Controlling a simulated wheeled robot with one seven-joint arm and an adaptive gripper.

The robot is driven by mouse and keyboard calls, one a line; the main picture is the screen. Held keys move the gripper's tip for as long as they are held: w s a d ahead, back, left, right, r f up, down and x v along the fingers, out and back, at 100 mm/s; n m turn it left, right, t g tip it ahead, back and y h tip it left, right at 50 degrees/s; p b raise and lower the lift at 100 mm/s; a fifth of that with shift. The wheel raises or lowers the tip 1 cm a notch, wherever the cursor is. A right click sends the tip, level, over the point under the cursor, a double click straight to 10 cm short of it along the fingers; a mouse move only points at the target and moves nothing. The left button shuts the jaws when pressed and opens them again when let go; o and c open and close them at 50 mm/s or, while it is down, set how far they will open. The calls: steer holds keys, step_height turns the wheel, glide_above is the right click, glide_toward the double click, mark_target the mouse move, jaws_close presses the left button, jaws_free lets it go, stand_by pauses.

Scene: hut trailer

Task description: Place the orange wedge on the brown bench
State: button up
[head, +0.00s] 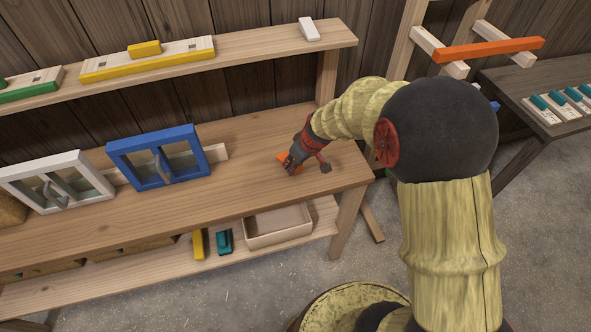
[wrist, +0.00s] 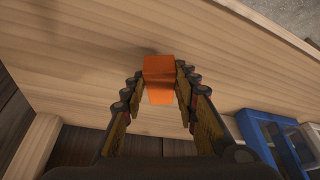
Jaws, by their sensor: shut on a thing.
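The orange wedge (head: 283,156) is at the right part of the long light-brown wooden bench (head: 255,181), partly hidden by my gripper. My gripper (head: 294,166) reaches down from the right and is shut on the wedge. In the wrist view the wedge (wrist: 159,68) sits between the two fingertips, with the bench top (wrist: 75,60) behind it. I cannot tell whether the wedge touches the bench top.
A blue-framed box (head: 160,156) and a white-framed box (head: 58,180) stand left on the bench. A shelf (head: 250,47) runs above it. An open tray (head: 278,226) lies on the lower shelf. A dark table (head: 530,85) stands right. The bench top around my gripper is clear.

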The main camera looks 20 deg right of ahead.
steer(key=shift+w+f, duration=0.2)
steer(key=shift+f, duration=0.1)
steer(key=shift+f+b, duration=0.45)
steer(key=shift+f, duration=1.05)
steer(key=shift+f, duration=0.2)
steer(key=o, duration=1.1)
steer(key=shift+r, duration=0.1)
